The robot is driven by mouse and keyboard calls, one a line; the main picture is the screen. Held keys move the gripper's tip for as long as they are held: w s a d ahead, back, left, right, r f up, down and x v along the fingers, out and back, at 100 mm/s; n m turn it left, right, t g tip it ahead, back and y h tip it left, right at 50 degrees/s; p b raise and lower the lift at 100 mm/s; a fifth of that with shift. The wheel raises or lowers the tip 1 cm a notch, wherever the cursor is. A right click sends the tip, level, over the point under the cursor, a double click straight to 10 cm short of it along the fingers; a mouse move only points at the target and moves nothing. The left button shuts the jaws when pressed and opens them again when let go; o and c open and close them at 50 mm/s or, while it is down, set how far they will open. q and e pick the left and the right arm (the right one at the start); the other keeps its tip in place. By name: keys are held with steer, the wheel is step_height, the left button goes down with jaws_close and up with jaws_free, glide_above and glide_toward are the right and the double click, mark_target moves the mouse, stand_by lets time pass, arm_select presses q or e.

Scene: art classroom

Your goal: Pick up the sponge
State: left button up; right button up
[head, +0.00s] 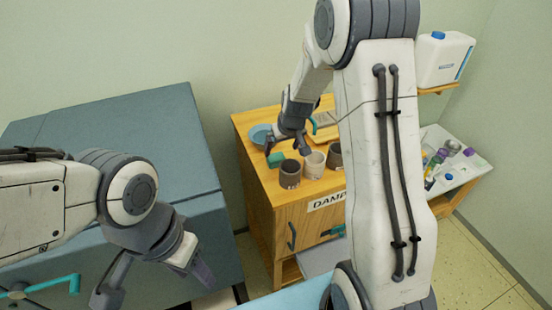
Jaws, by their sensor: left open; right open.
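A small green block, which looks like the sponge (276,158), lies on the wooden cabinet top (262,172), left of several cups. My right gripper (287,150) points down just above and beside it, with its fingers apart. One fingertip is close to the sponge's upper edge. I cannot tell whether they touch. Nothing shows between the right fingers. My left gripper (153,289) is at the lower left, far from the sponge, with its fingers spread and empty.
A dark cup (290,174), a pale cup (314,165) and another dark cup (335,156) stand right of the sponge. A blue bowl (259,134) is behind it. A grey-blue chest (130,135) stands left. A white shelf (455,175) holds bottles.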

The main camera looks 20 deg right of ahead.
mark_target(276, 157)
steer(key=x, duration=0.5)
steer(key=p+x, duration=0.1)
steer(key=x, duration=0.1)
steer(key=shift+w+a+f, duration=0.1)
steer(key=shift+w+a, duration=0.15)
steer(key=shift+a, duration=0.1)
steer(key=c, duration=1.2)
